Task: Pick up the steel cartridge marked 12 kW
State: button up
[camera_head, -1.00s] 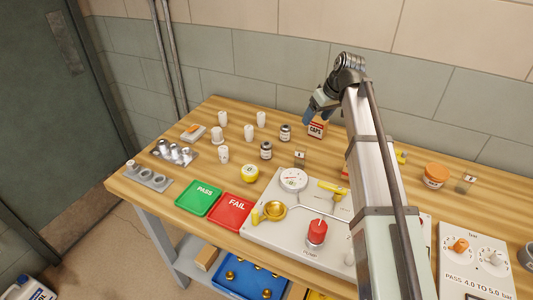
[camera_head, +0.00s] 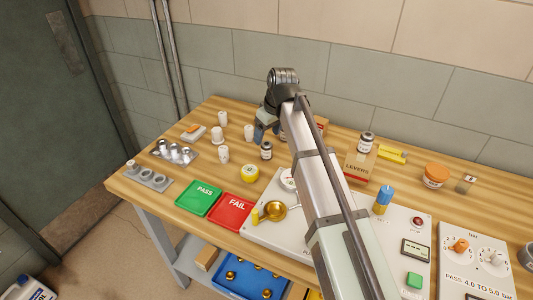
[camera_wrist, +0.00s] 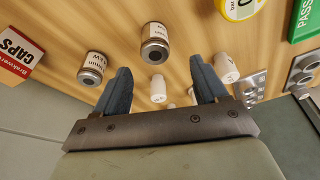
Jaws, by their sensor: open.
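My gripper (camera_head: 260,130) is open and empty above the back of the bench. Its two blue fingers (camera_wrist: 160,66) show in the wrist view. Two steel cartridges with white labels show there: one (camera_wrist: 155,42) ahead of the gap between the fingers, another (camera_wrist: 91,68) to the left, outside the left finger. In the head view one cartridge (camera_head: 266,151) stands just in front of my gripper; the other is mostly hidden by my arm. A third similar cartridge (camera_head: 366,142) stands on the LEVERS box (camera_head: 359,166). The label figures are too small or blurred to read surely.
Several white cylinders (camera_head: 224,155) stand left of my gripper; one (camera_wrist: 158,89) shows between my fingers. A red-and-white CAPS box (camera_wrist: 17,56) is at the back. A yellow round item (camera_head: 250,173), green PASS tray (camera_head: 199,198) and red FAIL tray (camera_head: 232,212) lie in front.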

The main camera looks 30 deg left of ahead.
aim_at(267, 144)
jog(key=x, duration=0.3)
jog(key=shift+f, duration=0.1)
jog(key=shift+d+x, duration=0.15)
jog(key=shift+x, duration=1.2)
jog(key=shift+d+x, duration=0.1)
jog(key=shift+x, duration=1.2)
jog(key=shift+w, duration=0.15)
jog(key=shift+c, duration=0.5)
jog(key=c, duration=1.2)
